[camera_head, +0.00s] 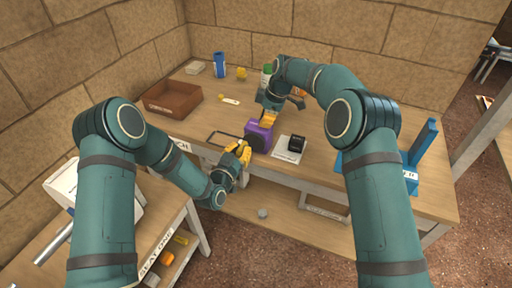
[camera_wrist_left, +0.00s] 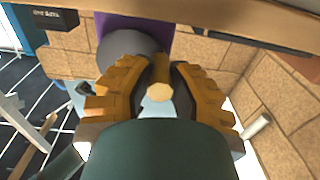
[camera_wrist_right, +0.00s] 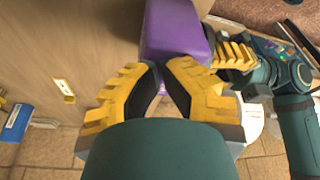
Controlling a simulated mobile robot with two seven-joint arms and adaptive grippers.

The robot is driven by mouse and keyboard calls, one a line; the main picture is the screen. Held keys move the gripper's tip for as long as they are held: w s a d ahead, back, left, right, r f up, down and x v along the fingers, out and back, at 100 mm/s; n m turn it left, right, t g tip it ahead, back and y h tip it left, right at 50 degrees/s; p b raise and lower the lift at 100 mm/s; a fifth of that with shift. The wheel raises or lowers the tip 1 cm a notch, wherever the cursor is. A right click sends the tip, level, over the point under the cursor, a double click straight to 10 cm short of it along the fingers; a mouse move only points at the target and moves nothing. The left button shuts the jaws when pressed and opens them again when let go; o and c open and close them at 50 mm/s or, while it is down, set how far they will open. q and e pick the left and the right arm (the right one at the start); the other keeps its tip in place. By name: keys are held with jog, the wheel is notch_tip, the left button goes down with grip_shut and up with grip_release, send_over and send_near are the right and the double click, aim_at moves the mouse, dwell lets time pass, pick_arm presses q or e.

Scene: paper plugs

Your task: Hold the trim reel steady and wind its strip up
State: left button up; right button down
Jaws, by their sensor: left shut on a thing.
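The trim reel (camera_head: 259,136) is a purple block with a dark grey round disc on its near side, standing at the front edge of the table. It also shows in the left wrist view (camera_wrist_left: 162,42) and the right wrist view (camera_wrist_right: 175,32). My left gripper (camera_head: 240,150) is shut on a pale knob (camera_wrist_left: 160,92) in front of the grey disc (camera_wrist_left: 128,46). My right gripper (camera_head: 270,117) points at the reel's purple body from behind. Its fingertips are a little apart, close against the purple body; whether they grip it is hidden. I cannot make out the strip.
A brown tray (camera_head: 172,99) stands at the back left, with a blue can (camera_head: 219,66) behind it. A black item (camera_head: 296,143) sits on a white card (camera_head: 289,155) right of the reel. A dark rectangular frame (camera_head: 222,139) lies left of it. A blue stand (camera_head: 423,142) is at the right.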

aim_at(247, 137)
dwell(0.4)
pick_arm(q)
jog(key=shift+o, duration=0.2)
jog(key=shift+a+r, duration=0.1)
jog(key=shift+r, duration=0.5)
jog(key=shift+r, duration=0.5)
jog(key=shift+s+d+r, duration=0.1)
jog(key=shift+d+r, duration=0.25)
jog(key=shift+r, duration=0.05)
jog(key=shift+o, duration=0.3)
jog(key=shift+d, duration=0.1)
